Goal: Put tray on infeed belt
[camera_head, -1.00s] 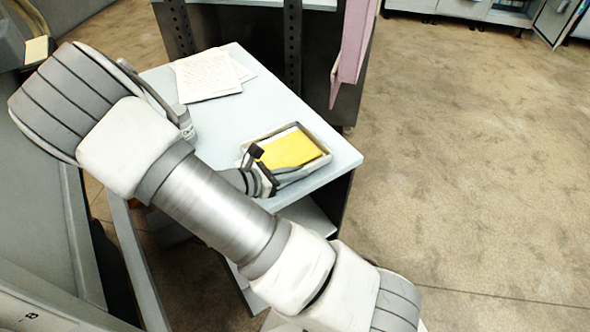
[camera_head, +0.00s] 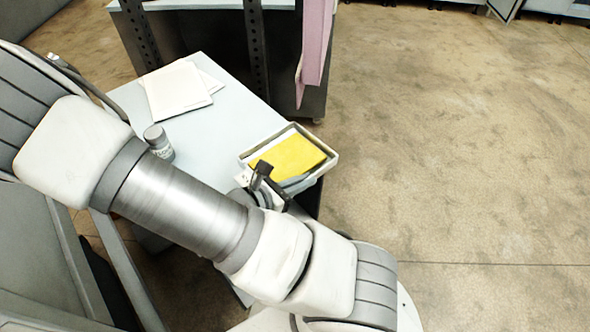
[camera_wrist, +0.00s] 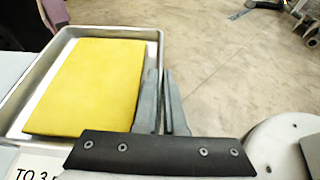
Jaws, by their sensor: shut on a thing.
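The shallow metal tray (camera_head: 322,141) is at the right end of the pale table in the head view and reaches past its edge. In the wrist view, the dark fingers (camera_wrist: 163,100) straddle the tray's right wall, and the tray (camera_wrist: 30,88) fills the left side. I cannot tell how far the tray is above the table. No infeed belt can be made out.
The pale table (camera_head: 215,128) holds loose papers (camera_head: 178,90) and a grey canister (camera_head: 158,141). A dark perforated frame (camera_head: 255,50) with a pink panel (camera_head: 316,45) stands behind. Open floor (camera_head: 450,150) lies to the right.

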